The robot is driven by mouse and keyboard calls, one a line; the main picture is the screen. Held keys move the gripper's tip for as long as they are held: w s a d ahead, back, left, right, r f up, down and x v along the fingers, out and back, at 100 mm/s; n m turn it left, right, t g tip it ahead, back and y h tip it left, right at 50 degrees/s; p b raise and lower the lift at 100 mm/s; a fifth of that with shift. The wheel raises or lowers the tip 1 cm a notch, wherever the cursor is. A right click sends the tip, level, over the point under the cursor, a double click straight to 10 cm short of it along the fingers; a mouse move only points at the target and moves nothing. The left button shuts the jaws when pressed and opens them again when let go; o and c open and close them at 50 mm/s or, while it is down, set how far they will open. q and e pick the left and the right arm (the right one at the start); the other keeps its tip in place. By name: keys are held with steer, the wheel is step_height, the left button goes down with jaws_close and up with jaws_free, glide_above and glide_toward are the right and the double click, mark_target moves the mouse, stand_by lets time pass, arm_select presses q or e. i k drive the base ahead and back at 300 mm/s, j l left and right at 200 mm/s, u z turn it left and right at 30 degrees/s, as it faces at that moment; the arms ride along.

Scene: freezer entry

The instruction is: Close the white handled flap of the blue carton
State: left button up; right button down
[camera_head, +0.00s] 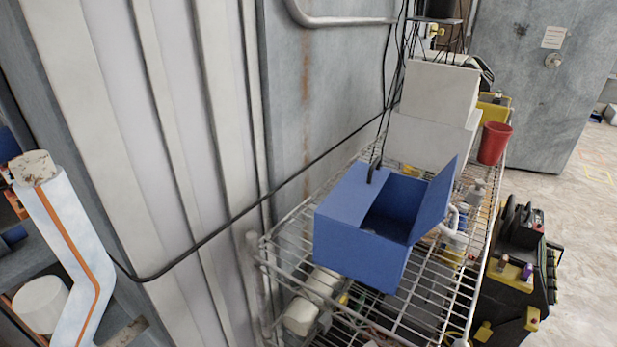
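The blue carton (358,248) sits on a wire rack, right of the middle of the head view. Its right flap (436,203) stands raised and leans outward. A white handle (452,219) shows at the outer side of this flap, partly hidden by it. The left flap (350,194) lies flat over the left part of the top and has a black handle (375,172). The opening (394,204) between them shows the dark blue inside.
The wire shelf (436,290) has bare room in front of the carton. White boxes (428,138) stand close behind it, and a red cup (495,143) is at the back right. A black cable (255,205) hangs across the wall left of the carton. Open floor (590,230) lies at the right.

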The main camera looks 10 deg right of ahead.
mark_target(436, 206)
steer(key=k+l, duration=0.1)
steer(key=l, duration=0.65)
steer(key=k+l+z, duration=0.1)
steer(key=l, duration=0.65)
steer(key=l+u, duration=0.3)
steer(key=i+l, duration=0.05)
steer(key=l, duration=0.05)
